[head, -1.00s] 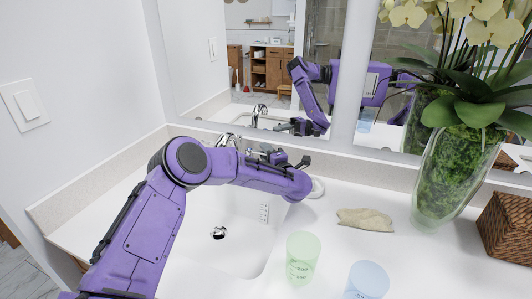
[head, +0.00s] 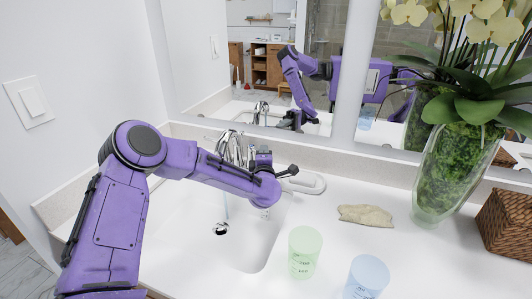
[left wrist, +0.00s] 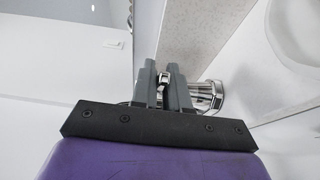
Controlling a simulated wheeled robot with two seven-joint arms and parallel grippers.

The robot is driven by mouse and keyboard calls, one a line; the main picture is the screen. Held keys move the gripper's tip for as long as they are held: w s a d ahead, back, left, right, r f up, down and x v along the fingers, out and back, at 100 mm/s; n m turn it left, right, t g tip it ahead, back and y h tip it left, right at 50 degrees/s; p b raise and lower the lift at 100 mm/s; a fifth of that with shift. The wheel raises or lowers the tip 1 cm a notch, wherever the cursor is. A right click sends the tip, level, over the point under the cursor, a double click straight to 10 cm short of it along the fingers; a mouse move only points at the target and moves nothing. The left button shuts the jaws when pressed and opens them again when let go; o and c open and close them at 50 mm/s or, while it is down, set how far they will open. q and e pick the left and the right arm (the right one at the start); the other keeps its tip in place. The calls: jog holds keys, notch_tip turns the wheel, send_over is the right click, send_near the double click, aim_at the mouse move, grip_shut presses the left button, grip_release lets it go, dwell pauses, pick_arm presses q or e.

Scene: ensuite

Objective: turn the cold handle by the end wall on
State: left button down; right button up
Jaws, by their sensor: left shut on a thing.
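The chrome tap (head: 232,147) stands at the back of the white basin near the end wall, partly hidden by my left arm. A thin stream of water (head: 225,205) falls from it towards the drain. My left gripper (head: 262,158) is beside the tap; its fingertips are hard to make out in the head view. In the left wrist view its grey jaws (left wrist: 164,84) are shut on a small chrome part, the handle (left wrist: 165,78), with a round chrome fitting (left wrist: 208,96) just right. My right gripper is not in view.
A white dish (head: 306,183) lies right of my wrist. A beige cloth-like item (head: 366,215), a green cup (head: 303,252), a blue cup (head: 366,278), an orchid vase (head: 452,170) and a wicker box (head: 508,228) stand on the counter. A mirror is behind.

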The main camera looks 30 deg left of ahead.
pick_arm(q)
jog(key=c, duration=1.2)
grip_release()
jog(key=shift+s+d, duration=0.3)
jog(key=b+v, duration=0.2)
jog(key=v, duration=0.7)
jog(key=shift+s+d+r, duration=0.1)
jog(key=shift+s, duration=0.25)
